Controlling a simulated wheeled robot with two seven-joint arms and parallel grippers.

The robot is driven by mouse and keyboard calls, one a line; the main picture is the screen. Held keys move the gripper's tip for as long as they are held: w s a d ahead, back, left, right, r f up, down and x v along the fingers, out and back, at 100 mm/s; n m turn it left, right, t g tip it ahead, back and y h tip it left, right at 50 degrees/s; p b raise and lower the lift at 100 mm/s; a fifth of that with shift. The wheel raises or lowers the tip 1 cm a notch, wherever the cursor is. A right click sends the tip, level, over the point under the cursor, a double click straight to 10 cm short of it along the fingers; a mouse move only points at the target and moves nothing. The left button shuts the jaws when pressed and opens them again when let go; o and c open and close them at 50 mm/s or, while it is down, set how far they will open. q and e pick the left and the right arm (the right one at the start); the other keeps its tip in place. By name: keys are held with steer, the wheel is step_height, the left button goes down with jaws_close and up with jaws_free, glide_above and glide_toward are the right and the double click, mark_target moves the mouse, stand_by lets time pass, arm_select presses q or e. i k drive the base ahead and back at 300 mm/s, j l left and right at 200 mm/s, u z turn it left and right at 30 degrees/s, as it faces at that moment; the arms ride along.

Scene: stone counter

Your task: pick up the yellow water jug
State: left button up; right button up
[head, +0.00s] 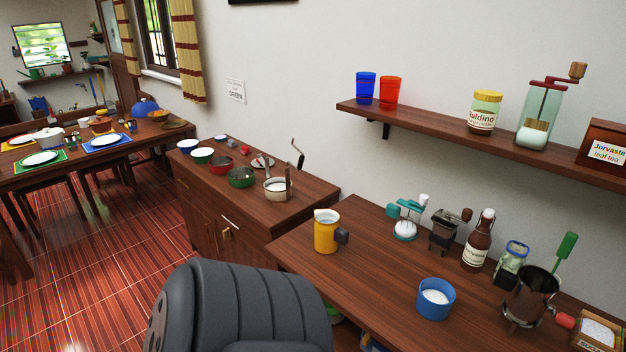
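The yellow water jug (325,236) stands upright on the near wooden counter, close to its left end. It has a pale rim and spout at the top and a dark handle on its right side. Something light, perhaps water, shows inside it. A large dark grey ribbed part, probably mine, fills the bottom middle below the jug. Neither of my grippers shows in the head view, so their state is hidden.
A blue cup with white contents (435,300) stands right of the jug. A brown bottle (477,243), a grinder (446,232) and a dark pot (528,297) stand farther right. A shelf (440,131) hangs above. The lower cabinet (222,213) holds bowls. Bare counter surrounds the jug.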

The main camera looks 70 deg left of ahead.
mark_target(327, 233)
steer(key=u, duration=2.15)
